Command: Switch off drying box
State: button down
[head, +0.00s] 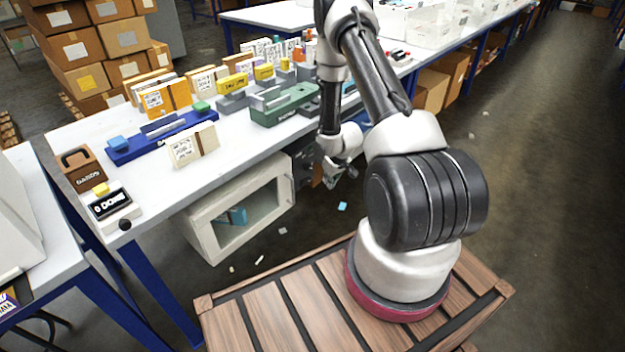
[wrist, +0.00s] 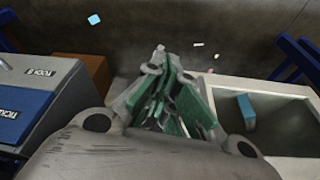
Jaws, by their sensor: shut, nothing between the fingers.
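A cream box (head: 205,222) with a large opening or window in its front stands under the white table; it looks like the drying box. A blue piece (head: 236,216) is inside it. In the wrist view its pale rim (wrist: 255,84) and the blue piece (wrist: 246,112) show at the right. My gripper (head: 337,178) hangs below table height, to the right of the box and apart from it. In the wrist view my gripper (wrist: 170,68) has its green-padded fingers together, holding nothing. I cannot make out a switch on the box.
A grey unit with a blue labelled front (wrist: 25,112) is at the left in the wrist view. The white table (head: 240,150) above carries devices, cards and a black-faced panel (head: 110,205). Small scraps lie on the floor (head: 300,250). Open floor is at the right.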

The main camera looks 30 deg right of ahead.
aim_at(306, 181)
jog(key=shift+w+a+r+t, duration=0.1)
jog(key=shift+w+r+t, duration=0.15)
jog(key=shift+w, duration=0.15)
jog(key=shift+w+a+r+t, duration=0.15)
jog(key=shift+w+t, duration=0.1)
jog(key=shift+w, duration=0.15)
jog(key=w+a+f, duration=0.1)
jog(key=w+f, duration=0.6)
jog(key=f, duration=0.2)
jog(key=shift+w+f, duration=0.15)
jog(key=shift+w, duration=0.15)
